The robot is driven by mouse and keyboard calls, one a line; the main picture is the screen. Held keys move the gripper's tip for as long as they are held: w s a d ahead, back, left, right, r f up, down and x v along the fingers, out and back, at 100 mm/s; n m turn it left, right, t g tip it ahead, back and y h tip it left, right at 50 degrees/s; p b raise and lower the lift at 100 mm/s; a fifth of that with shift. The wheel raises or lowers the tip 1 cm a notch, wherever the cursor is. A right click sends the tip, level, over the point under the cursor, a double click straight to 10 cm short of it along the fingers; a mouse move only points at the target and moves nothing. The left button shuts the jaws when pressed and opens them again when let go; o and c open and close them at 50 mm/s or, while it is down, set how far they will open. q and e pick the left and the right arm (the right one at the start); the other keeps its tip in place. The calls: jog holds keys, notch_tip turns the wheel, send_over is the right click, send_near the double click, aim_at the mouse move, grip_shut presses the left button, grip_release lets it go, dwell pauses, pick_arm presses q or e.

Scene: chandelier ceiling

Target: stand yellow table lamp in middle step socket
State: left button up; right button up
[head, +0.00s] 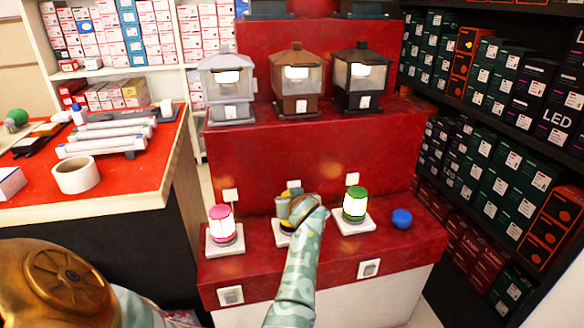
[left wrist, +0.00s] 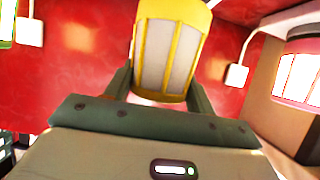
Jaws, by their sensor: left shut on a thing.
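The yellow table lamp (left wrist: 170,50) has a yellow frame with pale panels. My left gripper (left wrist: 158,85) is shut on it, one finger on each side. In the head view my left gripper (head: 303,208) covers most of the lamp, and only bits of yellow (head: 283,209) show. It is at the middle white socket plate (head: 281,240) on the red lower step, between a lit pink lamp (head: 222,225) and a lit green lamp (head: 355,204). The gripper hides the lamp's foot, so I cannot tell whether it is seated. My right gripper is out of view.
A blue round knob (head: 402,218) sits right of the green lamp. Three lanterns, grey (head: 228,85), brown (head: 298,80) and black (head: 360,82), stand on the step above. A red-topped counter (head: 115,182) is at left; shelves of boxes (head: 500,150) stand at right.

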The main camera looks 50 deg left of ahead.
pick_arm(q)
jog(key=shift+f+b, duration=0.45)
jog(key=shift+f, duration=0.35)
jog(key=o, duration=1.2)
